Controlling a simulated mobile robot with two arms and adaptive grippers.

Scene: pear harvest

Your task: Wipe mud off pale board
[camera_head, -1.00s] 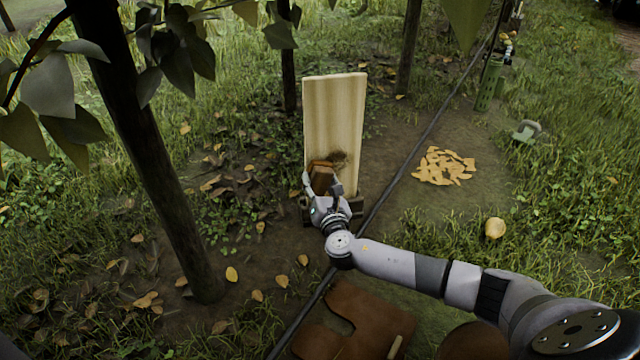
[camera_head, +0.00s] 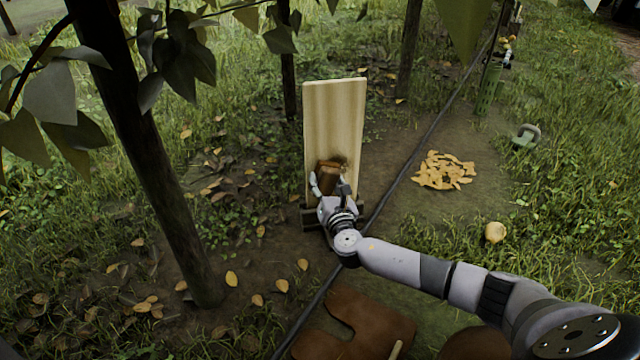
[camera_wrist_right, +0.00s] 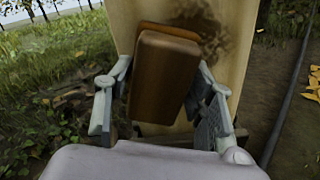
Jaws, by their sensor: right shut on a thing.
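The pale board (camera_head: 334,120) stands upright in the middle of the head view, in a dark low base. A brown mud smear (camera_head: 340,160) shows on its lower part; in the right wrist view the mud (camera_wrist_right: 205,30) lies above and right of the held block. My right gripper (camera_head: 328,186) is shut on a brown block (camera_wrist_right: 163,75), which is at the board's lower face, over or beside the mud. I cannot tell whether the block touches the board. The block hides part of the mud. My left gripper is not in view.
A dark trunk (camera_head: 140,160) stands on the left with leaves hanging from above. A black hose (camera_head: 400,180) runs across the ground right of the board. Orange chips (camera_head: 445,170), a yellow pear (camera_head: 495,231) and a green weight-like object (camera_head: 526,136) lie on the right.

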